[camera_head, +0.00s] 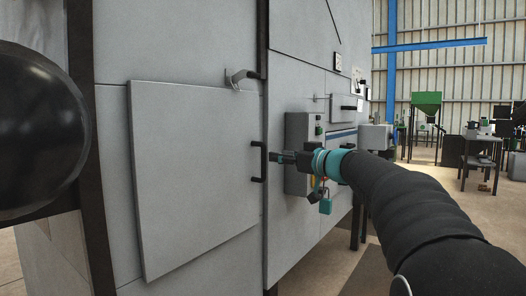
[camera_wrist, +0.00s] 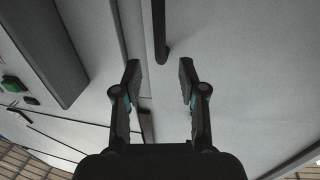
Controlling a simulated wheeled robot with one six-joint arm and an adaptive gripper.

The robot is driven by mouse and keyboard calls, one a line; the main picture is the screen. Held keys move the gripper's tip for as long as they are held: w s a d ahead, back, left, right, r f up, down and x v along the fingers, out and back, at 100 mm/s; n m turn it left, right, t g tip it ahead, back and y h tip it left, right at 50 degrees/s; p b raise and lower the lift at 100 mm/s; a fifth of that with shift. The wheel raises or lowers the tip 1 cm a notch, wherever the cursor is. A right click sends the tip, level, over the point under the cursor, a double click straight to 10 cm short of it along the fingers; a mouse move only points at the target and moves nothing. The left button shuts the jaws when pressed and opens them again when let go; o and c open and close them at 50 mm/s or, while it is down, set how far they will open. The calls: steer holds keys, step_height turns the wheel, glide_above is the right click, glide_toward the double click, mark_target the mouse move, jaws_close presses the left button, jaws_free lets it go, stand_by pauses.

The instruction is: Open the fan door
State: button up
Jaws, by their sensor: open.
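The fan door looks like a flat grey panel (camera_head: 195,185) on the front of the grey machine in the head view. Its left and bottom edges stand out a little from the wall; I cannot tell whether it is ajar. A black upright bar handle (camera_head: 255,161) sits near its right edge. My gripper (camera_head: 277,157) is just right of the handle, open and empty. In the wrist view, the open fingers (camera_wrist: 160,75) point towards a dark bar, likely the handle (camera_wrist: 159,30), whose end lies between and just beyond the fingertips. Contact is not visible.
A metal latch or lever (camera_head: 240,78) sits above the door's right corner. A grey control box (camera_head: 299,130) stands out from the machine behind my gripper. A large black rounded shape fills the left edge. Open floor and a green hopper (camera_head: 426,103) are at the right.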

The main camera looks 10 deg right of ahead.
mark_target(265, 153)
steer(key=p+x, duration=0.1)
steer(key=x, duration=0.6)
steer(key=shift+w+a+p, duration=0.25)
steer(key=shift+w+p, duration=0.05)
steer(key=shift+p, duration=0.1)
jaws_close()
